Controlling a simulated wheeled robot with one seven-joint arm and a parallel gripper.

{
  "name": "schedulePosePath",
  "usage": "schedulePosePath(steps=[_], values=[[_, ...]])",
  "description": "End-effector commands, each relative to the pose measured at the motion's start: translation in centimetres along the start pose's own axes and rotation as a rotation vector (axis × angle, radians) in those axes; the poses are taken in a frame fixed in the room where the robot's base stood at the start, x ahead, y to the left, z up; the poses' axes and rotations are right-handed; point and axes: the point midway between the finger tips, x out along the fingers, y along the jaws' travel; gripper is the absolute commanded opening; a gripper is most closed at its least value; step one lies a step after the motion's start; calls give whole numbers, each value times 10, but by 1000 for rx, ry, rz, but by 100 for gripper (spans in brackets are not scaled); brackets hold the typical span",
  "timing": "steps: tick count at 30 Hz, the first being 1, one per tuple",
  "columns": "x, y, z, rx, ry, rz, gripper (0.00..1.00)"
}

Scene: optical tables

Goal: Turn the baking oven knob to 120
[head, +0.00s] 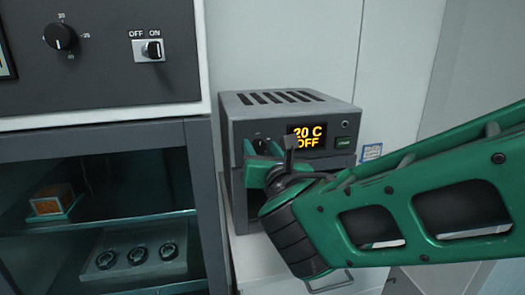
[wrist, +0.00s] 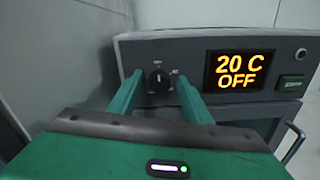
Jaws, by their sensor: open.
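The baking oven (head: 240,110) is a small grey box with a slotted top, standing on a white surface. Its display (head: 306,136) reads "20 C OFF" in orange; the same display (wrist: 238,76) is clear in the wrist view. The oven knob (wrist: 159,80) is a small black dial with a light pointer mark, left of the display. My green gripper (wrist: 160,98) is open, with one finger on each side of the knob. Whether the fingers touch it cannot be told. In the head view my gripper (head: 264,160) covers much of the oven's lower front.
A green button (wrist: 291,82) and a round socket (wrist: 300,54) sit right of the display. A larger dark unit (head: 110,50) with its own knob (head: 60,37) and OFF/ON switch (head: 152,49) stands at left. Its shelves below hold trays. A wall is close behind.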

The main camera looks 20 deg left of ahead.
Motion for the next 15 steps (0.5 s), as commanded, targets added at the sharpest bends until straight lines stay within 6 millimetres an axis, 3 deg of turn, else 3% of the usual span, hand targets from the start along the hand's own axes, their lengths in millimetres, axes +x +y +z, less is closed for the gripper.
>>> schedulePosePath(steps=[2,7,8,15], values=[[0,0,0,0,0,0,45],[0,0,0,0,0,0,7],[0,0,0,0,0,0,4],[0,0,0,12,1,0,4]])
